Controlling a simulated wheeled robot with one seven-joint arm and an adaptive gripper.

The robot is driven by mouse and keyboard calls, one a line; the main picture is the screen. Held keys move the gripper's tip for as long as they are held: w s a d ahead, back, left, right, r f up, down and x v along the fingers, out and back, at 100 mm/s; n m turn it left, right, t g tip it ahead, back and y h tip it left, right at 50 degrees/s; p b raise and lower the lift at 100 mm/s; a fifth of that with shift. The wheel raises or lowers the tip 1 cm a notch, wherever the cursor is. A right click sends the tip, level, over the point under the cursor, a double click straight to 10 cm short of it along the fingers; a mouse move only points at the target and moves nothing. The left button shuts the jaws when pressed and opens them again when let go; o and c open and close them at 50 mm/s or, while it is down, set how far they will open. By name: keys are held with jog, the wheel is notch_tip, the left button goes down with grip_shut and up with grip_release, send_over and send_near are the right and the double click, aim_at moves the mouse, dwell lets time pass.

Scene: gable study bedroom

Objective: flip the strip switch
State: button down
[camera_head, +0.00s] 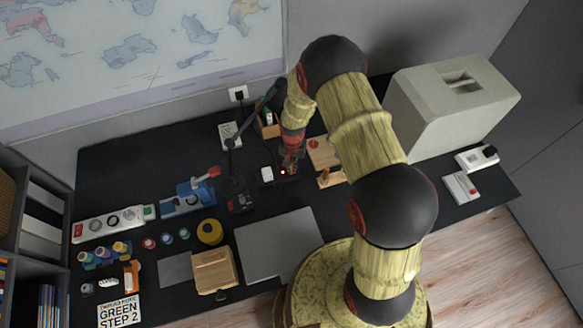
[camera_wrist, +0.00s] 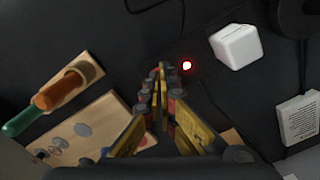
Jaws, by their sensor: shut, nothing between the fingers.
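The power strip (camera_head: 112,224) is a long pale bar with dark round sockets, lying at the left of the black desk in the head view. A small red part (camera_head: 78,230), which looks like its switch, is at its left end; its position is too small to tell. The strip is not in the wrist view. My gripper (camera_head: 290,166) is far to the right of the strip, low over the middle of the desk. In the wrist view my gripper (camera_wrist: 163,72) has its fingertips together with nothing between them.
A white cube (camera_wrist: 237,45) and a glowing red dot (camera_wrist: 186,65) are beside my fingertips. A wooden board (camera_wrist: 85,135) is on the other side. A blue device (camera_head: 188,196) and a black stand (camera_head: 238,192) stand between my gripper and the strip.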

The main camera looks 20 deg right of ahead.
jog(key=shift+r+p, duration=1.55)
jog(key=shift+r, duration=1.45)
